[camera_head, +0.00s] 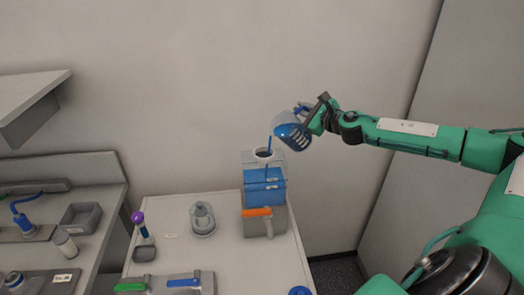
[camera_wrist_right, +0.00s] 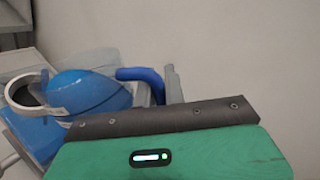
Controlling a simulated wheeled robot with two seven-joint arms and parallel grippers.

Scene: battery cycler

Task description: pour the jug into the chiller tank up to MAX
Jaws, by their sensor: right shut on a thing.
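The clear jug (camera_head: 292,133) with blue liquid is tilted to the left, high above the white cart. My right gripper (camera_head: 310,114) is shut on its blue handle, which shows in the right wrist view (camera_wrist_right: 142,75). A thin blue stream (camera_head: 269,146) falls from the jug to the round opening (camera_head: 264,153) of the chiller tank (camera_head: 249,158). The tank's front shows blue liquid (camera_head: 263,178) to near its upper part; the MAX mark is too small to read. The wrist view shows the tilted jug (camera_wrist_right: 85,92) beside the tank's ring opening (camera_wrist_right: 24,84). My left gripper is out of view.
An orange handle (camera_head: 257,211) is on the tank's grey lower front. A clear domed vessel (camera_head: 202,218), a purple-capped tube (camera_head: 139,221) and green and blue levers (camera_head: 183,283) are on the cart (camera_head: 240,262). A grey bench (camera_head: 92,225) stands left.

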